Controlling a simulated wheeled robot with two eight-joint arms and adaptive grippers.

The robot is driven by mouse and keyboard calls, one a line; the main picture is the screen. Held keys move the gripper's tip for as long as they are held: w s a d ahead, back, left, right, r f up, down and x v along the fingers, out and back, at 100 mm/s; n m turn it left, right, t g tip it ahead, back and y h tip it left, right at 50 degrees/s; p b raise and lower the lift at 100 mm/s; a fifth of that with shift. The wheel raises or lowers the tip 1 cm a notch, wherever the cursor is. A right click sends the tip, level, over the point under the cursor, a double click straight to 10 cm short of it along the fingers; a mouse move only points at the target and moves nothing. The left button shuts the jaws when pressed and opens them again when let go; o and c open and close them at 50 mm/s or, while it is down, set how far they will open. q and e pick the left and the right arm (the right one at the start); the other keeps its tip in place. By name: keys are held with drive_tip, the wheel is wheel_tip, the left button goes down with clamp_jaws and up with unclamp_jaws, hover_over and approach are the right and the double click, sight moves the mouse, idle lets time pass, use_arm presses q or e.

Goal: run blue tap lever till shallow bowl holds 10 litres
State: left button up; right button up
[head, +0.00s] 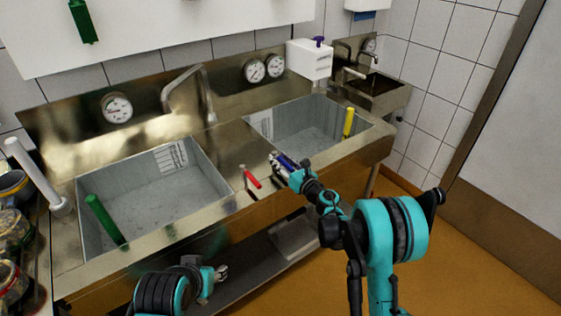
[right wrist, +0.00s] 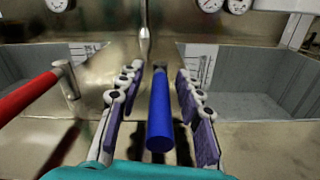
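The blue tap lever (right wrist: 160,112) points toward me between the two fingers of my right gripper (right wrist: 160,74), with gaps on both sides. The fingers are open around it. In the head view the right gripper (head: 279,159) is over the strip between two grey bowls and mostly hides the blue lever. The left bowl (head: 150,190) has a green handle and the right bowl (head: 300,130) a yellow one. Both have a white scale on a wall; its marks are too small to read. I see no clear water level. My left gripper (head: 219,273) is low before the counter, its fingers unclear.
The red lever (head: 250,177) sits just left of my right gripper and also shows in the wrist view (right wrist: 25,98). A spout (head: 190,90) rises behind. Dials (head: 265,68) line the backsplash. Jars (head: 12,230) and a white rod (head: 38,175) stand at left.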

clamp_jaws()
drive_tip(key=n+g+y, duration=0.2)
drive_tip(key=shift+w+d+y, duration=0.3)
drive_tip(key=shift+w+d, duration=0.05)
drive_tip(key=shift+d, duration=0.05)
drive_tip(key=shift+w+d+n+g+y, duration=0.1)
drive_tip(key=shift+w+n+g+y, duration=0.1)
drive_tip(key=shift+n+g+y, duration=1.1)
drive_tip(key=shift+h, duration=0.3)
unclamp_jaws()
